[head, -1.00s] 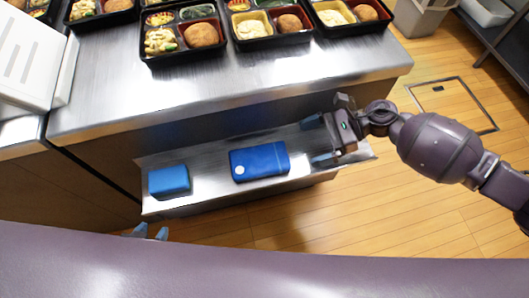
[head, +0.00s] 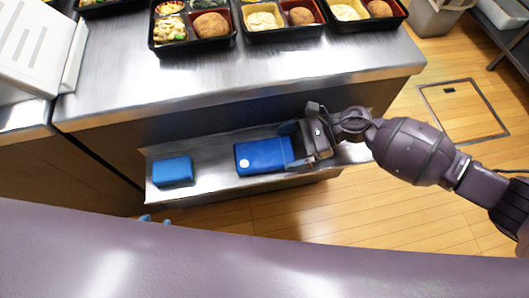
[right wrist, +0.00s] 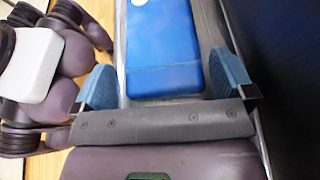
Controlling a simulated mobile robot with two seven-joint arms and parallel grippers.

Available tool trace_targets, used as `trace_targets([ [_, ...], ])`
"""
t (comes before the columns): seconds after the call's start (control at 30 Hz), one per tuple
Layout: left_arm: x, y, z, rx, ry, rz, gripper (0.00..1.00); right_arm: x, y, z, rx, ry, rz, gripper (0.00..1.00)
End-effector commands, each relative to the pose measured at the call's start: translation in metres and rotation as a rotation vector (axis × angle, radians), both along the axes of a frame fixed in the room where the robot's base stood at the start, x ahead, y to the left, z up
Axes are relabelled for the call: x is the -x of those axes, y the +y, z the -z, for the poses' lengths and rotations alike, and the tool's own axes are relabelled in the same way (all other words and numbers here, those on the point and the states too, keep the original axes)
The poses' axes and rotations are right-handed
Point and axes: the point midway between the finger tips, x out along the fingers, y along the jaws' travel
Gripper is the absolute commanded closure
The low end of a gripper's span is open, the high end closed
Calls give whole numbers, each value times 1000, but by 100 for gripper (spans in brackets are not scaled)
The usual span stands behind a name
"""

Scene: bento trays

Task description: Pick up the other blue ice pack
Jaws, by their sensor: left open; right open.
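A larger flat blue ice pack (head: 262,157) with a white round spot lies on the low metal shelf (head: 215,148). A smaller blue block-like ice pack (head: 173,171) lies on the same shelf to its left. My right gripper (head: 293,149) is open at the right end of the larger pack. In the right wrist view the larger pack (right wrist: 165,50) lies between the two blue fingers (right wrist: 165,82), with a gap to each side. My left gripper (head: 149,219) is open below the shelf's left end; only its blue fingertips show, the rest hidden behind my own body.
The steel counter (head: 240,75) overhangs behind the shelf and carries several black bento trays (head: 203,45). A white appliance (head: 30,45) stands at its left. A grey bin (head: 432,18) stands at the back right.

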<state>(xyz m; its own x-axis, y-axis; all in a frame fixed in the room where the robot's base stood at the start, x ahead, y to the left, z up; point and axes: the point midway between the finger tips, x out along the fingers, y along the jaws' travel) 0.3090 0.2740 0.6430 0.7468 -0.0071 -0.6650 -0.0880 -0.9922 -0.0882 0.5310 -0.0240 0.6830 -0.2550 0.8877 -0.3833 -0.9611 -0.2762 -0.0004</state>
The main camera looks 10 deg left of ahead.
Motion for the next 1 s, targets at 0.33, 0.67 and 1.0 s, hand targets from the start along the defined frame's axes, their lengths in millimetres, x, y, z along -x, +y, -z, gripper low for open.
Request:
trace_targets([
  [0.33, -4, -1, 0, 3, -7, 3, 57, 6, 24, 10, 0, 0, 1, 0],
  [0.67, -10, -3, -2, 4, -18, 5, 57, 6, 24, 10, -1, 0, 0, 37],
  [1.0, -6, -2, -3, 3, -13, 2, 57, 6, 24, 5, -2, -2, 0, 43],
])
